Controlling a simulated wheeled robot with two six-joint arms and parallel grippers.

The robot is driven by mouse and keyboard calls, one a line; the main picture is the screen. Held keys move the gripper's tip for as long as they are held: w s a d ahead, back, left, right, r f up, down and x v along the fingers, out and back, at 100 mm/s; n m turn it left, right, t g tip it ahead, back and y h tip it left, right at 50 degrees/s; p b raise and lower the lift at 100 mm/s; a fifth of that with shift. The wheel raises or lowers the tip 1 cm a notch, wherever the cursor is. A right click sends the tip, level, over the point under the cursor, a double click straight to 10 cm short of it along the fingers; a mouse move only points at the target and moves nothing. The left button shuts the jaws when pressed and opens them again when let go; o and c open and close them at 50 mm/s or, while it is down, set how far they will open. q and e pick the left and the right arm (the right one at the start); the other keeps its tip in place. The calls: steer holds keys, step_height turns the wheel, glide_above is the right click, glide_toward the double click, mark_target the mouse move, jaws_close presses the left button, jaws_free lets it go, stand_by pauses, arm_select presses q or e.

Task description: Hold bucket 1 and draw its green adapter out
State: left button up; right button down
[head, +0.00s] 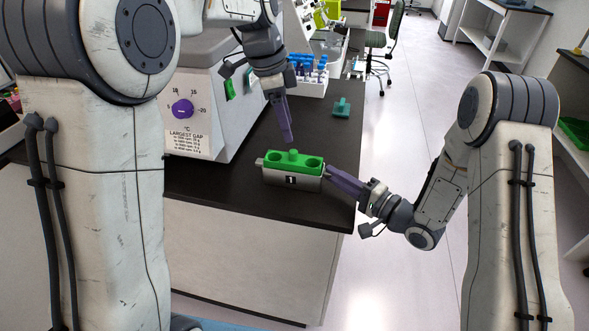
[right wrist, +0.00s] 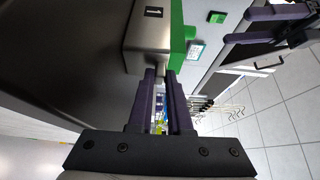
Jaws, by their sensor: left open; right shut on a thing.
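Bucket 1 (head: 290,183) is a grey metal block with a black "1" label, upright on the dark bench near its front edge. Its green adapter (head: 275,160) sits in its top, with round holes and a knob (head: 293,154) in the middle. My left gripper (head: 287,140) is open and points down just above the knob, apart from it. My right gripper (head: 328,172) is shut on the right end of bucket 1. In the right wrist view, its purple fingers (right wrist: 167,75) close on a small stub of the bucket (right wrist: 148,45); the left gripper's fingers (right wrist: 265,22) show at upper right.
A white machine (head: 195,110) with a purple knob stands behind left on the bench (head: 215,195). A rack of blue-capped tubes (head: 311,80) and a small teal piece (head: 341,107) are further back. Bare bench lies behind bucket 1; the floor drops away to the right.

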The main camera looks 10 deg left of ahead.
mark_target(293, 151)
arm_select(q)
steer(key=m+y, duration=0.1)
steer(key=w+d+m+g+y, duration=0.1)
steer(key=m, duration=0.1)
steer(key=shift+w+d+f, duration=0.1)
steer(key=shift+w+d, duration=0.1)
steer(key=shift+w, duration=0.1)
steer(key=shift+f, duration=4.4)
jaws_close()
